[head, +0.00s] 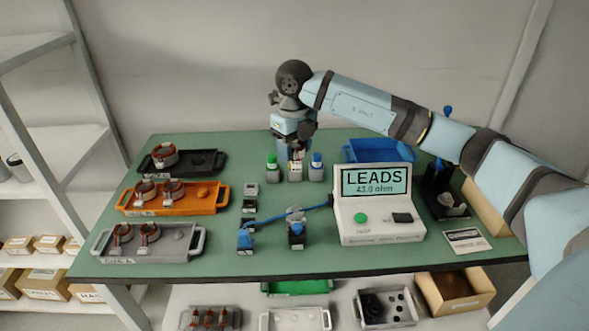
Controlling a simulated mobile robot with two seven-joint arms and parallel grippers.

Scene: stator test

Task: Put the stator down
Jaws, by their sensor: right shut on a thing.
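Several copper-wound stators sit in trays at the left: one (164,154) in the black tray (207,161), two (146,190) in the orange tray (206,204), two (122,233) in the grey tray (187,241). My right gripper (297,153) points down at the back of the bench, its fingers at the top of the middle bottle (295,172). It is shut, apparently on that bottle, whose cap is hidden. No stator is visible in the gripper. My left gripper is not in view.
A green-capped bottle (272,170) and a blue-capped bottle (316,170) flank the middle one closely. The tester (382,222) reads LEADS 43.0 ohm; a blue cable runs to blue clamps (296,233). A blue bin (378,151) stands back right. A dark stand (442,195) is at right.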

